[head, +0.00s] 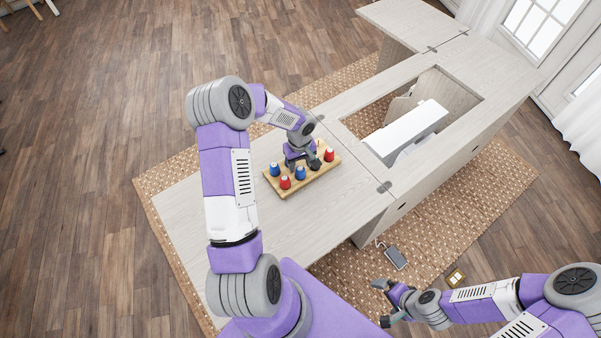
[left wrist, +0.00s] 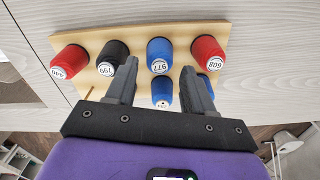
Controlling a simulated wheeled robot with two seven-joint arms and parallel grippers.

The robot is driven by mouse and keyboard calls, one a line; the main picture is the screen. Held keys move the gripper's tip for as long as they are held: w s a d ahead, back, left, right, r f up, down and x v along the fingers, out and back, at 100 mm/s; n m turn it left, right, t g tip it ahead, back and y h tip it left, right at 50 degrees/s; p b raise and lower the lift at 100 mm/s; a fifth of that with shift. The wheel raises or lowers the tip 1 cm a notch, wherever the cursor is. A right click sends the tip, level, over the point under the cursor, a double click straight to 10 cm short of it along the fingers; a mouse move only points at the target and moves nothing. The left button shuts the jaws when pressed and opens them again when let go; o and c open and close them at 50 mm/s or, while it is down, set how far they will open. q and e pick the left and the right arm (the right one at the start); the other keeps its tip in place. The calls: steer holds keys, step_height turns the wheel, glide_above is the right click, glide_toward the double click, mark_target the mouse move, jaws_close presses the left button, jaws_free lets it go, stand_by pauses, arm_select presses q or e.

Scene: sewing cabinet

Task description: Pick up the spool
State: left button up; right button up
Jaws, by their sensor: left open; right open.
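Several spools stand on a tan wooden rack (head: 291,190) on the cabinet top. In the left wrist view, a blue spool (left wrist: 159,52) labelled 977 appears between the fingertips of my left gripper (left wrist: 158,66). A smaller-looking blue spool (left wrist: 162,91) sits nearer the palm. A black spool (left wrist: 112,52) and red spools (left wrist: 70,59) (left wrist: 207,50) stand in the same row. Another blue spool is partly hidden by a finger. In the head view, my left gripper (head: 301,160) is open over the rack; contact cannot be told. My right gripper (head: 384,304) is open and empty, away from the cabinet.
The pale wooden cabinet top (head: 200,200) is clear around the rack. A white sewing machine (head: 408,132) sits in the opening to the right. A dark pedal (head: 396,258) lies on the woven rug (head: 455,230) near my right gripper.

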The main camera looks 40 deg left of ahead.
mark_target(300, 170)
arm_select(q)
step_height(300, 170, down, 4)
steer(key=shift+d+f, duration=0.1)
steer(key=c, duration=0.8)
step_height(300, 170, up, 10)
steer(key=shift+r+p, duration=0.1)
steer(key=shift+p, duration=0.3)
